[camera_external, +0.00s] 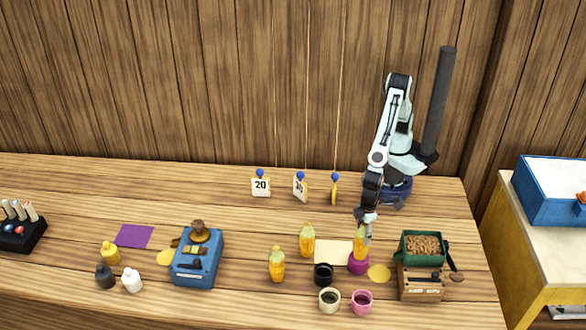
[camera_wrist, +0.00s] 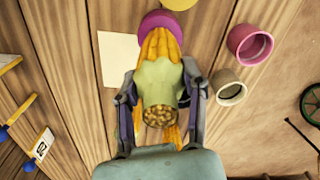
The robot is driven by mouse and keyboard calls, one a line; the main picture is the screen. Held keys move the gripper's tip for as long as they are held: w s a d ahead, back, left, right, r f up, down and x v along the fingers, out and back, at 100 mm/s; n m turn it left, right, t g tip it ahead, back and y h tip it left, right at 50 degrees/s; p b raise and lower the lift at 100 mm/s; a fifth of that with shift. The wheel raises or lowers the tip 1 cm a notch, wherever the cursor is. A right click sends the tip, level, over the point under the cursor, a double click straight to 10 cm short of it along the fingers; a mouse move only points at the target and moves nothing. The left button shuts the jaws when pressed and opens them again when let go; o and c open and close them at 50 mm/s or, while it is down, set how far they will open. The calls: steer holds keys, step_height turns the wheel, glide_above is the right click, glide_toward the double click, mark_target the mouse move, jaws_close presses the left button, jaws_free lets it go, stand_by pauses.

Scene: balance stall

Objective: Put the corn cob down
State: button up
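My gripper (camera_external: 366,217) points down at the right part of the table, with its fingers (camera_wrist: 160,105) on both sides of a corn cob. The corn cob (camera_external: 361,246) is yellow with a pale green husk; in the wrist view its husk (camera_wrist: 158,82) lies between the fingers. The cob hangs roughly upright with its yellow end over a round magenta object (camera_external: 358,266), which also shows in the wrist view (camera_wrist: 152,20). I cannot tell whether the cob touches it. Two similar corn cobs stand to the left, one farther back (camera_external: 307,240) and one nearer (camera_external: 277,265).
A pale sheet (camera_external: 333,252) lies left of the magenta object and a yellow disc (camera_external: 379,273) right of it. A black cup (camera_external: 323,275), cream cup (camera_external: 329,300) and pink cup (camera_external: 362,303) stand in front. A green box (camera_external: 424,263) is at right.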

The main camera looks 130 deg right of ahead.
steer(key=shift+o, duration=1.2)
step_height(320, 180, up, 12)
steer(key=shift+r, duration=0.25)
steer(key=s+d+r+n, duration=0.2)
steer(key=s+d+r, duration=0.1)
steer(key=s+d, duration=0.3)
steer(key=s+d+f+n, duration=0.2)
steer(key=s+d, duration=0.3)
steer(key=s, duration=0.4)
steer(key=s+d+f+n, duration=0.1)
steer(key=s+d, duration=0.4)
steer(key=s, duration=0.4)
steer(key=shift+d+f+n+y, duration=0.35)
steer(key=shift+d+n+y, duration=0.05)
